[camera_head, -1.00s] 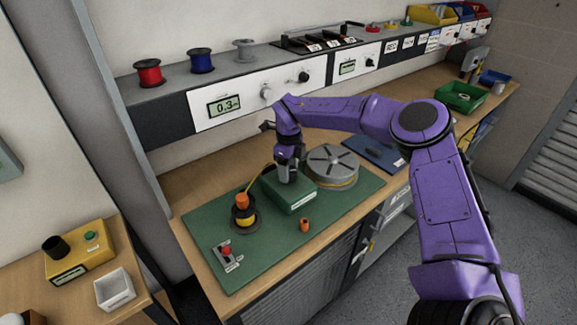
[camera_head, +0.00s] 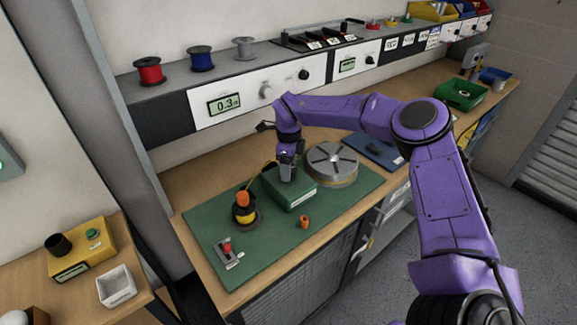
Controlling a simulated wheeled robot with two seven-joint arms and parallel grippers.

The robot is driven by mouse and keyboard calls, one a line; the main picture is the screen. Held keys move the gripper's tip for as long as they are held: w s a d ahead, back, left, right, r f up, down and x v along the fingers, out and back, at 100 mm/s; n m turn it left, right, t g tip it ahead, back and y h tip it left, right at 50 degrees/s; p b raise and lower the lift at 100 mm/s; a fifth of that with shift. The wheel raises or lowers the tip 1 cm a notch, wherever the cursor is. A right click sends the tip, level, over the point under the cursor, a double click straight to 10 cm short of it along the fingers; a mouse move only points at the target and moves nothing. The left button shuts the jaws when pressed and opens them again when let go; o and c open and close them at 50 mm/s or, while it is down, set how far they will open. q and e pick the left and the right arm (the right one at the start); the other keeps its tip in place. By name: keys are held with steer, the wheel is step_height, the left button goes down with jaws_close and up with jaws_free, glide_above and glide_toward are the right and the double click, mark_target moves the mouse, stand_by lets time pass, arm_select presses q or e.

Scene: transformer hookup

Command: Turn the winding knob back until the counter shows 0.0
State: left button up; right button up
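The counter (camera_head: 225,104) on the white panel of the shelf reads about 0.3; its small unit mark is too blurred to read. The green box (camera_head: 291,192) stands on the green mat (camera_head: 214,213). My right gripper (camera_head: 288,174) points down onto the top of this box, with its fingertips at the box's upper face. A knob under the fingers is not visible; the gripper hides that spot. I cannot tell whether the fingers are closed on anything. My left gripper is not in view.
A grey slotted disc (camera_head: 333,160) stands right beside the green box. An orange-topped spool (camera_head: 244,208), a small orange piece (camera_head: 304,222) and a red-button switch (camera_head: 228,250) are on the mat. Red (camera_head: 149,71), blue (camera_head: 200,59) and grey spools line the shelf above.

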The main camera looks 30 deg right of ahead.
steer(key=shift+o, duration=0.8)
steer(key=shift+r, duration=0.4)
step_height(320, 180, up, 10)
steer(key=b, duration=0.2)
steer(key=shift+f, duration=0.15)
